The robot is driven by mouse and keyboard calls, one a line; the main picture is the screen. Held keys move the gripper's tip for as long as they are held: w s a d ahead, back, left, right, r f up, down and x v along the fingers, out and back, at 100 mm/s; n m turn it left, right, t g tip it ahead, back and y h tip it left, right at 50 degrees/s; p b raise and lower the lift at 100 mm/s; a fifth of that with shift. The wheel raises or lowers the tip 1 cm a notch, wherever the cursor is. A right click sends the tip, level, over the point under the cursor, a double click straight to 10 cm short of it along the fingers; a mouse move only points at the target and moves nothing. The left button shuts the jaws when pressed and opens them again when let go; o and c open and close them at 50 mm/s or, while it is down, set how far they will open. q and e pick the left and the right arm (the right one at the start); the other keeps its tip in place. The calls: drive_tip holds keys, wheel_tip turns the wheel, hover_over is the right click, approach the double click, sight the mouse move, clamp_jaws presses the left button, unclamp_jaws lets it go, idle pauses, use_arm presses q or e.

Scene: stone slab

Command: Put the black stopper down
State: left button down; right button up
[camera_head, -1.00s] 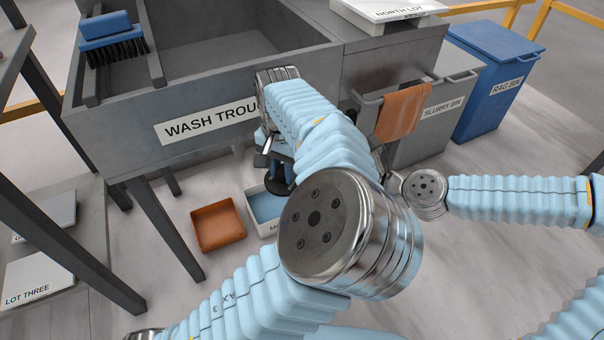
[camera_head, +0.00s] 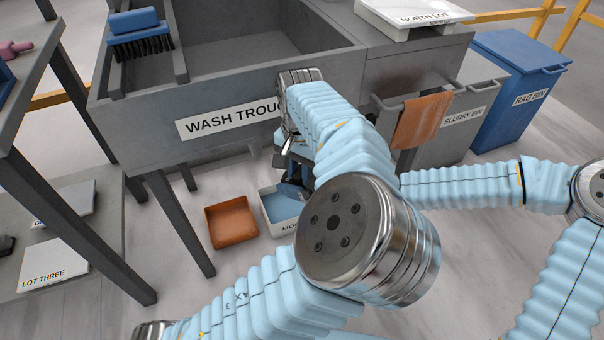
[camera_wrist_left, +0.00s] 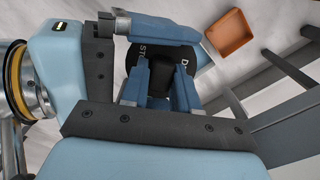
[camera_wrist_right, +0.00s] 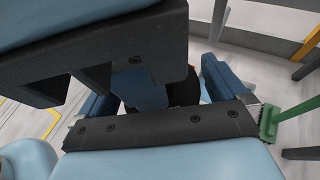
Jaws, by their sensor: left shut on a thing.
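The black stopper (camera_wrist_left: 176,73) is between the blue fingers of my left gripper (camera_wrist_left: 158,75), which is shut on it. A round black disc with partly hidden white lettering shows behind the fingers in the left wrist view. My left arm covers my right gripper in the head view.
An orange tray (camera_head: 231,222) and a blue-lined white tray (camera_head: 282,207) stand on the floor below the wash trough (camera_head: 140,142). A blue brush (camera_head: 138,35) rests on the trough. An orange cloth (camera_head: 422,121) hangs at right, near the slurry bin (camera_head: 480,97) and rag bin (camera_head: 515,82).

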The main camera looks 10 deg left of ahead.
use_arm(q)
drive_tip(key=shift+a, duration=0.1)
use_arm(e)
drive_tip(key=c, duration=0.7)
use_arm(q)
drive_tip(key=c, duration=1.2)
unclamp_jaws()
use_arm(e)
drive_tip(key=shift+c, duration=1.4)
use_arm(q)
drive_tip(key=o, duration=0.4)
use_arm(e)
drive_tip(key=shift+c, duration=0.2)
